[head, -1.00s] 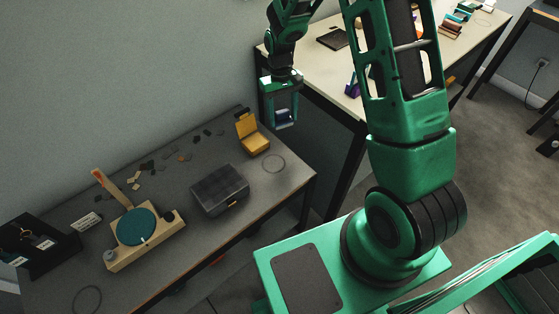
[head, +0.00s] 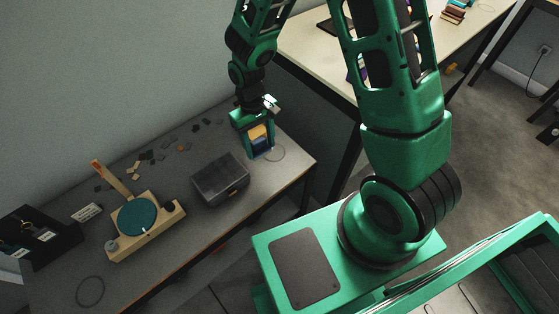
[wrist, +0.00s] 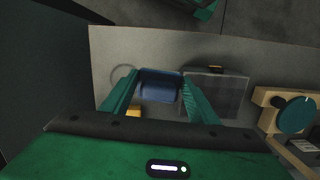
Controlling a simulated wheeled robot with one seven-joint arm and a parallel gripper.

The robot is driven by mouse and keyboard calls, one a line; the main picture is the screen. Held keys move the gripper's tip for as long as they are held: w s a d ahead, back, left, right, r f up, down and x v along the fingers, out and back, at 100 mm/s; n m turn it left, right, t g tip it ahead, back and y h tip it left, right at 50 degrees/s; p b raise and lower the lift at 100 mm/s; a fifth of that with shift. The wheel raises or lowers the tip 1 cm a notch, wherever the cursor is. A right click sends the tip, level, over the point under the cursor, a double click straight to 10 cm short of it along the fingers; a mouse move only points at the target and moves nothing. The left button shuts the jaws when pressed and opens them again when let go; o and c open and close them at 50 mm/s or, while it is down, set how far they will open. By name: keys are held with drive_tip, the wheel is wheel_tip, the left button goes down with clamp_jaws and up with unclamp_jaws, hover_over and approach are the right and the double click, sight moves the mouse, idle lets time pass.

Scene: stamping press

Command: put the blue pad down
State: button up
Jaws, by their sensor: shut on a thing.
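The blue pad (wrist: 160,86) is between the two fingers of my gripper (wrist: 155,95) in the wrist view, and the gripper is shut on it. In the head view my gripper (head: 259,152) hangs over the right end of the dark table, in front of the yellow box. The pad (head: 261,152) shows there only as a small blue patch low between the fingers. I cannot tell its exact height over the table.
A yellow box (head: 257,133) is partly hidden behind my gripper. A thin ring outline (wrist: 122,74) lies on the dark table (head: 180,225) near the fingers. A dark lidded case (head: 220,179) stands to the left, then a wooden press with a teal disc (head: 137,217).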

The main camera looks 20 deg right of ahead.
drive_tip(key=s+a, duration=0.2)
drive_tip(key=s, duration=0.2)
drive_tip(key=shift+n, duration=0.4)
drive_tip(key=w+d+f, duration=0.1)
drive_tip(key=d+f, duration=0.1)
drive_tip(key=d, duration=0.1)
drive_tip(key=w+d+f, duration=0.2)
drive_tip(key=d+f, duration=0.1)
drive_tip(key=w+d+f, duration=0.2)
drive_tip(key=d, duration=0.2)
drive_tip(key=shift+f, duration=0.15)
drive_tip(key=shift+w+f, duration=0.1)
drive_tip(key=shift+f, duration=1.9)
drive_tip(key=shift+f, duration=0.1)
drive_tip(key=o, duration=1.2)
wheel_tip(320, 180, up, 12)
drive_tip(key=w, duration=0.1)
drive_tip(key=shift+w, duration=0.25)
